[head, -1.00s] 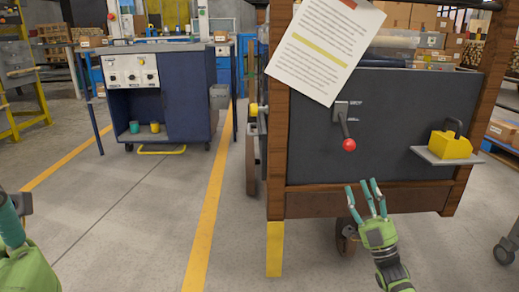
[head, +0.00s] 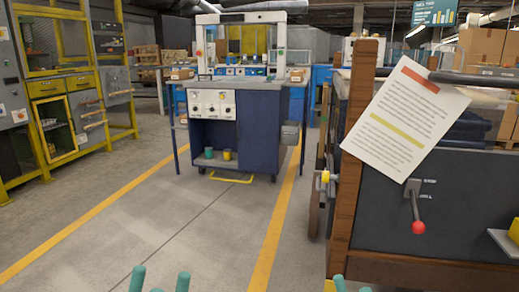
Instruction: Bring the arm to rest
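My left gripper (head: 160,283) shows only as teal fingertips at the bottom edge, left of centre. The tips stand apart with nothing between them. My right gripper (head: 351,287) shows only as two teal fingertips at the bottom edge, in front of the lower left corner of the dark wood-framed cart. These tips are also apart, with nothing seen between them. The rest of both hands and arms is below the picture.
The dark cart (head: 455,228) on the right has a red-knobbed lever (head: 417,213) and a hanging sheet (head: 410,115). Yellow-framed cabinets (head: 62,145) line the left. The floor between is clear.

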